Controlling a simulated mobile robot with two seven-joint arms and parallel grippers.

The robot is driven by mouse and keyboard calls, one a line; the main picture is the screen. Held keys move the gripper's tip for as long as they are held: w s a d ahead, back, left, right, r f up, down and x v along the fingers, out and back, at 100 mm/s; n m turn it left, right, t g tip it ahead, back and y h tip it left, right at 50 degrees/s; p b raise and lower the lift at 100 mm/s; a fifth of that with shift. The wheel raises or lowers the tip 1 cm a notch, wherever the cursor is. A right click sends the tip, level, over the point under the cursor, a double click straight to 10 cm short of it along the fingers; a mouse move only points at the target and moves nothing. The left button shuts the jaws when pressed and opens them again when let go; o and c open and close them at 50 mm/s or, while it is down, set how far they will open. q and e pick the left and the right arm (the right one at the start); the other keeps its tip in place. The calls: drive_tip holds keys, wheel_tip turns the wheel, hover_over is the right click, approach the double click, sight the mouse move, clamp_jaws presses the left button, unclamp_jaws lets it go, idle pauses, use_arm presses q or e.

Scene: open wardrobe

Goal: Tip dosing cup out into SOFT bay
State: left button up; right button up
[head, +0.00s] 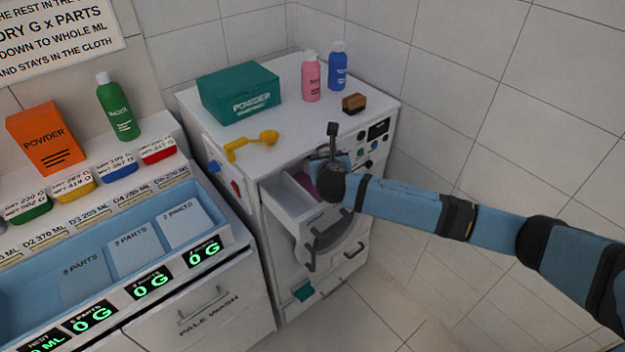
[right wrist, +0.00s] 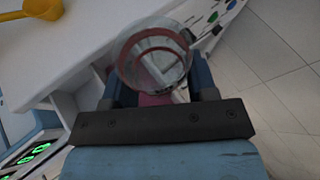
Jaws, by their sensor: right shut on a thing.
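My right gripper (right wrist: 155,90) is shut on the dosing cup (right wrist: 155,62), a round, greyish, see-through cup with a reddish ring. In the head view my right gripper (head: 332,172) is over the right side of the pulled-out dispenser drawer (head: 300,214) of the white washer. The cup itself is mostly hidden there by my wrist. A pink patch shows inside the drawer beside the gripper; whether it is the SOFT bay or something else I cannot tell. No bay labels can be read. The cup's tilt and contents are unclear. My left gripper is not in view.
On the washer top stand a green powder box (head: 238,92), a yellow scoop (head: 251,144), a pink bottle (head: 311,77), a blue bottle (head: 338,66) and a brown brush or sponge (head: 354,103). A blue-lined counter tray (head: 98,250) with 0 G displays is at left.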

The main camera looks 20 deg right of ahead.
sight(326, 147)
drive_tip(key=shift+w+f+m+y, duration=0.1)
drive_tip(key=shift+w+m+y, duration=0.2)
drive_tip(key=shift+r, duration=1.5)
drive_tip(key=shift+r, duration=0.1)
